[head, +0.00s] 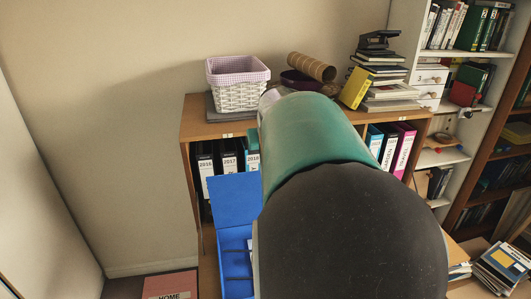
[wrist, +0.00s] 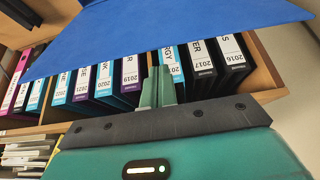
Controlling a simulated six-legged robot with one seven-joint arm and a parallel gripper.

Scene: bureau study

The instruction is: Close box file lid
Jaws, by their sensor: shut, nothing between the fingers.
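The blue box file stands open in the head view. Its lid (head: 236,198) is raised, and its lower tray (head: 236,262) is partly hidden behind my arm. In the wrist view the blue lid (wrist: 180,32) spans the top of the picture as a broad slanted panel. My gripper (wrist: 159,82) is shut and empty, its two green fingers together. The fingertips appear just below the lid's edge in that view; I cannot tell whether they touch it. My arm hides most of the gripper in the head view.
A wooden shelf unit (head: 196,112) holds a row of ring binders (head: 229,160), also seen behind my fingers in the wrist view (wrist: 203,62). A white basket (head: 238,88) and stacked books (head: 388,92) stand on top. A red box labelled HOME (head: 170,286) is at lower left.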

